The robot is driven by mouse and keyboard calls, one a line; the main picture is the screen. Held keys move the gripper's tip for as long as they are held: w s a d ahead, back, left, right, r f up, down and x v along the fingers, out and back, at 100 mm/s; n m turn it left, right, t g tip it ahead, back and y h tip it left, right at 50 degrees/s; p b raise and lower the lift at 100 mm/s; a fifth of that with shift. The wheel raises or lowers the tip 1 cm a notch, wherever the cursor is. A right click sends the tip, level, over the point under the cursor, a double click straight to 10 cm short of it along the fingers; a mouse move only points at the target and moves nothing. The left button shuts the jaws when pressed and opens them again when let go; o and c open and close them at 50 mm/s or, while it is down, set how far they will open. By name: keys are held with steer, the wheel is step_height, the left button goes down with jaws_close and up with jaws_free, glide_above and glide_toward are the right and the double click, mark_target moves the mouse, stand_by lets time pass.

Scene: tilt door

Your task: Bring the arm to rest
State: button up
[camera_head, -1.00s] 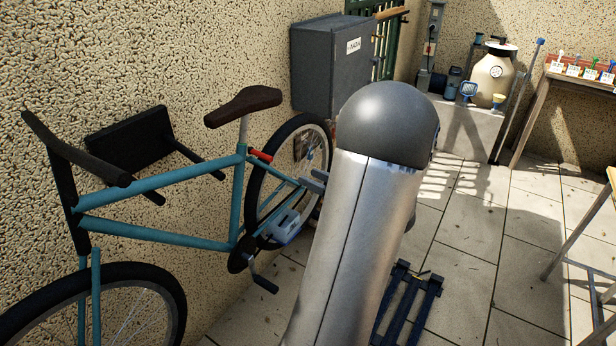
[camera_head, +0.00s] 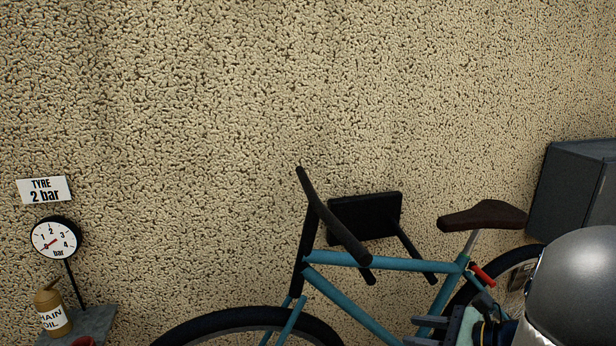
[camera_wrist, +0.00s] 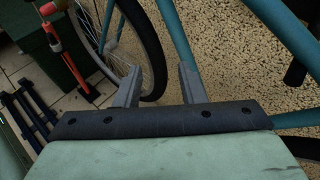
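My gripper (camera_head: 412,331) shows at the bottom right of the head view, in front of the teal bicycle frame (camera_head: 345,302). My grey arm (camera_head: 578,290) fills the lower right corner. In the wrist view my gripper (camera_wrist: 157,85) has its two grey fingers apart with nothing between them. The bicycle's wheel (camera_wrist: 150,50) and teal tubes (camera_wrist: 178,40) lie beyond the fingers. I cannot tell how far the fingers are from the bicycle.
A pebbled wall (camera_head: 200,120) stands behind the bicycle. A gauge (camera_head: 55,238), a sign (camera_head: 44,190) and a chain oil bottle (camera_head: 52,312) are at the left. A grey cabinet (camera_head: 575,195) is at the right. A red-handled tool (camera_wrist: 65,45) shows in the wrist view.

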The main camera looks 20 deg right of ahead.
steer(key=s+a+f+n+g+h, duration=0.1)
steer(key=s+a+n+g+h, duration=0.3)
steer(key=a+n, duration=0.6)
steer(key=s+a+f+n+g+h, duration=0.2)
steer(key=s+a+n+g+h, duration=0.2)
steer(key=a+n, duration=0.6)
steer(key=s+n+g, duration=0.2)
steer(key=n, duration=0.5)
steer(key=shift+s+a+p, duration=0.2)
steer(key=shift+a+p, duration=0.15)
steer(key=shift+a, duration=0.05)
